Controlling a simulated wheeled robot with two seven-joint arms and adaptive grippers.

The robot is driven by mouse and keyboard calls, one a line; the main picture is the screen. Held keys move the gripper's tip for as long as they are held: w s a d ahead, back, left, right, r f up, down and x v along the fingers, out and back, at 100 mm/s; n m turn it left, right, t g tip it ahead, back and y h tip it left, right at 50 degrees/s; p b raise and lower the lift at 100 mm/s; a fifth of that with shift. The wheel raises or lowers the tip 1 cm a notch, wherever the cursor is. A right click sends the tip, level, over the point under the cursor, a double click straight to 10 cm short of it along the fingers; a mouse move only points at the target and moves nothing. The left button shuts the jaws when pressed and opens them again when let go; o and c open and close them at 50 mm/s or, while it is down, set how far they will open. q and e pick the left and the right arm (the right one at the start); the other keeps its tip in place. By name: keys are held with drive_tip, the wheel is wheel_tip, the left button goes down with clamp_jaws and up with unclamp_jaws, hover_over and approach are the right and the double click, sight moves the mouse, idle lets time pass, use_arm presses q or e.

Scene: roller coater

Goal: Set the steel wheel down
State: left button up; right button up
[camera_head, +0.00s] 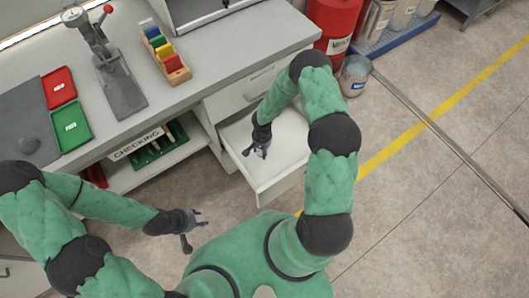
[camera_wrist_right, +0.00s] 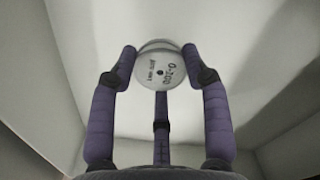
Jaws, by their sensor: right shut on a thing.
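The steel wheel (camera_wrist_right: 160,68) is a round pale disc with dark lettering and a small centre hole. In the right wrist view it sits between the fingertips of my right gripper (camera_wrist_right: 160,60), which is shut on it. In the head view my right gripper (camera_head: 259,150) is over the open white drawer (camera_head: 281,160); the wheel is too small to make out there. I cannot tell whether the wheel touches the drawer's floor. My left gripper (camera_head: 192,228) is open and empty, above the floor in front of the bench.
The grey bench (camera_head: 215,66) carries a press (camera_head: 115,80), a rack of coloured blocks (camera_head: 165,55), and red (camera_head: 59,88) and green (camera_head: 71,126) trays. A shelf with a CHECKING sign (camera_head: 138,144) is below. A red drum (camera_head: 333,25) and bucket (camera_head: 354,75) stand beyond the drawer.

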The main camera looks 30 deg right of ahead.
drive_tip(key=shift+w+d+f+b, duration=0.15)
drive_tip(key=shift+w+d+f, duration=0.1)
drive_tip(key=shift+d+f, duration=0.3)
drive_tip(key=shift+w+d+f+b, duration=0.2)
drive_tip(key=shift+d+f, duration=0.1)
drive_tip(key=shift+f, duration=0.3)
wheel_tip(320, 180, down, 3)
drive_tip(key=shift+f+b, duration=0.15)
drive_tip(key=shift+b, duration=0.65)
drive_tip(key=o, duration=1.2)
